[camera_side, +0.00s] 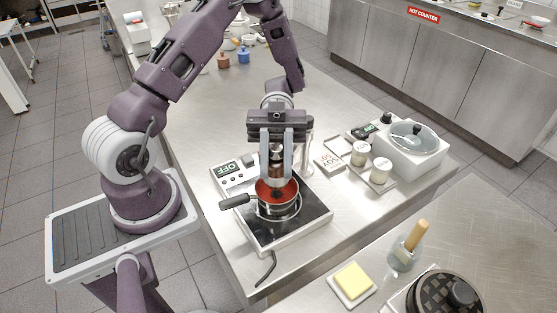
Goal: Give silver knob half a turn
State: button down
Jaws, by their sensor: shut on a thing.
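My gripper (276,178) points down over a small saucepan (259,208) of red sauce. Its two fingers are shut on a brown cylinder (276,170), which looks like a mill, held upright between them. The cylinder's lower end is over the sauce; whether it touches the sauce I cannot tell.
A yellow block (353,280) lies in front. The counter behind is mostly clear.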

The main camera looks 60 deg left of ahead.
dwell(0.3)
jog(key=c, duration=1.2)
grip_release()
notch_tip(320, 180, up, 10)
